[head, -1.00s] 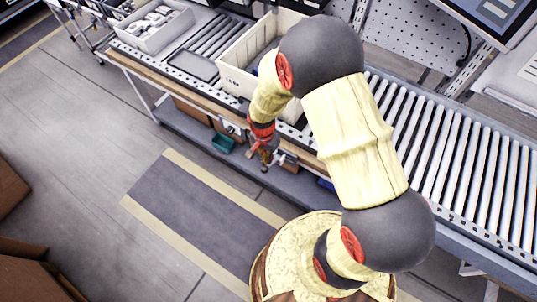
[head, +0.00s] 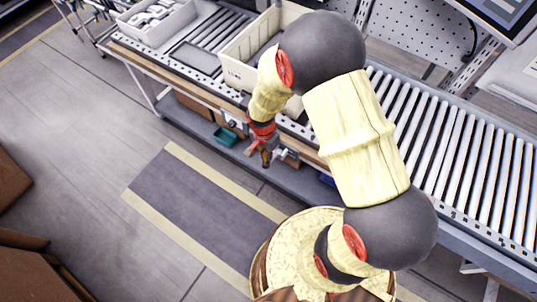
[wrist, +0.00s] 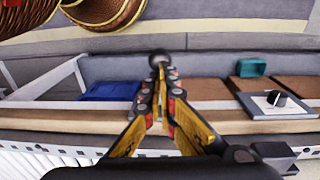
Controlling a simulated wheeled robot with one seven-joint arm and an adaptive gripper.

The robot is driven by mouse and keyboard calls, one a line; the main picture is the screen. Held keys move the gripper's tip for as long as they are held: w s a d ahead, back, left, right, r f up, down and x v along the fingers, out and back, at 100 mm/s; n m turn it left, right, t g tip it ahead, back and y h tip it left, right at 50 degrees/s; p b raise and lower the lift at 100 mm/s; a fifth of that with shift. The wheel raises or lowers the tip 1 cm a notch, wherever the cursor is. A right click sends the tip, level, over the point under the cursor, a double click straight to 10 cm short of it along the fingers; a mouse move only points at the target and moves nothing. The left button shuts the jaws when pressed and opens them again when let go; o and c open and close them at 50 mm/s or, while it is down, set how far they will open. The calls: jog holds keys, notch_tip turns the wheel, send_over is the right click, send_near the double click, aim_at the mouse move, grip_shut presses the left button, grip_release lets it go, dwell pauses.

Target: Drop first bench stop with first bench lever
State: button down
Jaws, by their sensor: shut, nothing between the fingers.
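My gripper (head: 265,160) is at the front edge of the roller bench. In the wrist view its yellow fingers (wrist: 158,88) are together, with nothing between them. A dark round knob (wrist: 160,59), perhaps the end of a lever, shows just beyond the fingertips. I cannot tell whether they touch.
The roller conveyor (head: 455,160) runs along the bench top. A white crate (head: 237,75) stands on it behind my arm. A teal bin (head: 225,137) and a blue bin (wrist: 108,91) sit on the lower shelf. The floor (head: 90,150) at left is clear.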

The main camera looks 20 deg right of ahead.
jog(key=shift+s+a+f, duration=0.25)
jog(key=shift+s+f, duration=0.05)
jog(key=shift+f, duration=0.1)
jog(key=s+a+f+b, duration=0.2)
jog(key=a+f+b, duration=0.1)
jog(key=f+b, duration=0.7)
jog(key=shift+s+a+f, duration=0.15)
jog(key=shift+a+f, duration=0.05)
jog(key=shift+f, duration=1.55)
